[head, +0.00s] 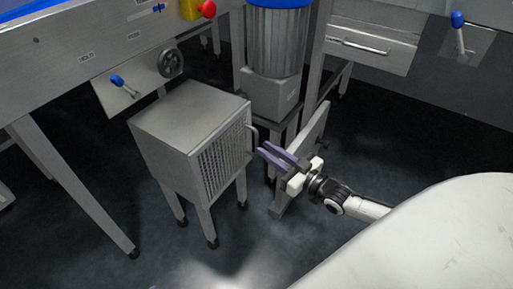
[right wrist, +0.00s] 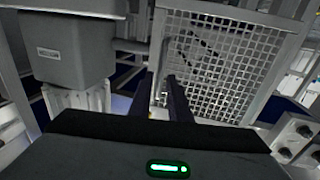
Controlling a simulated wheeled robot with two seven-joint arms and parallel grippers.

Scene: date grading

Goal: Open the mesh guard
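The mesh guard (head: 213,163) is the perforated front of a grey metal box on legs and looks closed against the box in the head view. Its bar handle (head: 255,138) sticks out at the right edge of that face. My right gripper (head: 264,148) reaches in from the right, its two purple fingers apart, with the tips close to the handle. In the right wrist view the mesh guard (right wrist: 235,62) fills the upper right, and the dark fingers (right wrist: 162,78) point toward its left edge with a gap between them. I cannot tell whether the handle is between them. My left gripper is not in view.
The metal box (head: 170,145) stands beside a steel bench (head: 60,62) on the left. A ribbed cylinder with a blue lid (head: 275,40) stands behind on a stand. A grey upright panel (head: 303,160) is just behind my right gripper. The dark floor (head: 420,140) is clear at right.

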